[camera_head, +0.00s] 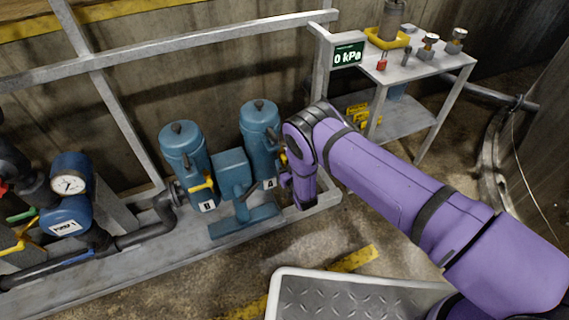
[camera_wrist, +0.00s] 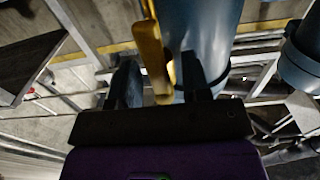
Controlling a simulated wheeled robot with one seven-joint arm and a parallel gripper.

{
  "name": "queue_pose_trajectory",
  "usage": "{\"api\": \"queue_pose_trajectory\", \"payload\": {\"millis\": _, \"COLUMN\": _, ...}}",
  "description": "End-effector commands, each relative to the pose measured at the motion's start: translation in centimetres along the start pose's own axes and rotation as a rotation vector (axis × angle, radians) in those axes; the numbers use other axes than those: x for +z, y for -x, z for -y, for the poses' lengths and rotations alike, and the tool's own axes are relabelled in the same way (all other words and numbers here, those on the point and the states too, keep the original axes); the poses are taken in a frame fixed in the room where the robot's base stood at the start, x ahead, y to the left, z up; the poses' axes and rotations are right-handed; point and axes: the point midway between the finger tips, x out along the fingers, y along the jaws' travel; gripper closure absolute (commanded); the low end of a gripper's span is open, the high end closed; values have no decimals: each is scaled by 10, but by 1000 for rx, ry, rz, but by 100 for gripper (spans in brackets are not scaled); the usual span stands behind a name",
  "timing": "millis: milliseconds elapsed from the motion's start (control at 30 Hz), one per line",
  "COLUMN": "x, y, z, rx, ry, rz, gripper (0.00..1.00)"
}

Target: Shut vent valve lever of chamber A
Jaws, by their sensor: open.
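Blue chamber A (camera_head: 261,135), labelled A, stands at the right of a pair of blue cylinders, beside my arm. A sliver of its yellow vent valve lever (camera_head: 284,158) shows at its right side; my arm hides most of it. In the wrist view the yellow lever (camera_wrist: 152,55) runs down between the two dark fingers of my gripper (camera_wrist: 158,82), in front of the blue cylinder (camera_wrist: 200,35). My gripper is open around the lever's end. I cannot tell whether either finger touches it.
Chamber B (camera_head: 185,155), with its own yellow lever (camera_head: 203,184), stands to the left. A blue bracket (camera_head: 232,175) stands between the chambers. A grey rail (camera_head: 180,48) runs behind. A side table (camera_head: 425,65) and a 0 kPa display (camera_head: 347,55) are at upper right.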

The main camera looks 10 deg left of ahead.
Motion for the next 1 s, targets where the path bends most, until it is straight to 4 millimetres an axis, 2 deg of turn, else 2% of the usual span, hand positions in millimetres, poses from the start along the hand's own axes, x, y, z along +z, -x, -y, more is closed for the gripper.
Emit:
{"api": "queue_pose_trajectory", "payload": {"millis": 267, "x": 0, "y": -2, "z": 0, "rx": 0, "ry": 0, "rz": 0, "gripper": 56}}
{"api": "queue_pose_trajectory", "payload": {"millis": 333, "x": 0, "y": -2, "z": 0, "rx": 0, "ry": 0, "rz": 0, "gripper": 68}}
{"api": "queue_pose_trajectory", "payload": {"millis": 467, "x": 0, "y": -2, "z": 0, "rx": 0, "ry": 0, "rz": 0, "gripper": 98}}
{"api": "queue_pose_trajectory", "payload": {"millis": 500, "x": 0, "y": -2, "z": 0, "rx": 0, "ry": 0, "rz": 0, "gripper": 100}}
{"api": "queue_pose_trajectory", "payload": {"millis": 767, "x": 0, "y": -2, "z": 0, "rx": 0, "ry": -11, "rz": 0, "gripper": 100}}
{"api": "queue_pose_trajectory", "payload": {"millis": 1000, "x": 0, "y": -2, "z": 1, "rx": 2, "ry": -97, "rz": 0, "gripper": 100}}
